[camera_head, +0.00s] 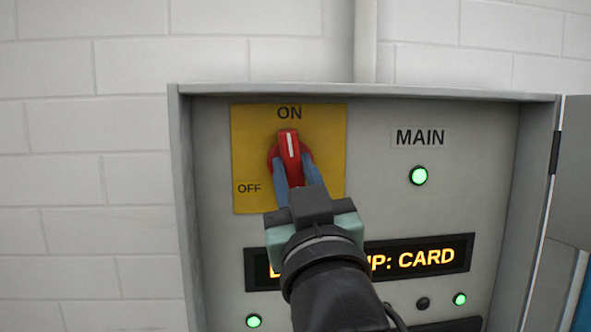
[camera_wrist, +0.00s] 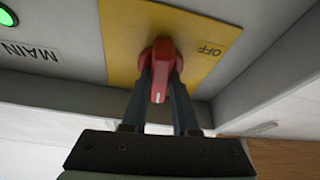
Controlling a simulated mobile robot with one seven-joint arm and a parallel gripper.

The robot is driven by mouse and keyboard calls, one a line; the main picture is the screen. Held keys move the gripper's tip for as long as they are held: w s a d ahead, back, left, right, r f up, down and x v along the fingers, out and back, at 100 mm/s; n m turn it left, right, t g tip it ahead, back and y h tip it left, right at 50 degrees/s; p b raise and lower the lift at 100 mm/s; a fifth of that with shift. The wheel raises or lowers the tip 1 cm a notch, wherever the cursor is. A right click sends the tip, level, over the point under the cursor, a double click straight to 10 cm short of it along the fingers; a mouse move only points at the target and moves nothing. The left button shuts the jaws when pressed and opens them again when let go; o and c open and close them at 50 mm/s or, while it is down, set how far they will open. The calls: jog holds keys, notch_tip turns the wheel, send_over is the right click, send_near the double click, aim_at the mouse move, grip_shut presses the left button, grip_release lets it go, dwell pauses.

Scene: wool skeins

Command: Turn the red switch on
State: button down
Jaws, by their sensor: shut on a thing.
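The red switch (camera_head: 289,146) is a rotary handle with a white line, on a yellow plate (camera_head: 332,150) marked ON at the top and OFF at the left. In the head view the handle points up toward ON. My gripper (camera_head: 292,180) is shut on the handle, with one finger on each side. In the wrist view the red switch (camera_wrist: 159,68) sits between the two fingers of my gripper (camera_wrist: 160,85). The wrist view is turned over, so OFF shows at the right. My fingers hide the lower part of the switch in the head view.
The grey box (camera_head: 500,150) has its door (camera_head: 573,170) open at the right. A green lamp (camera_head: 419,176) glows under the MAIN label. A display (camera_head: 460,254) with orange letters is partly hidden behind my arm. Two more green lamps glow lower down.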

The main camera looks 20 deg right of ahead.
jog(key=shift+m+h, duration=0.6)
jog(key=shift+m, duration=0.8)
jog(key=c, duration=0.7)
grip_release()
jog(key=shift+f, duration=0.15)
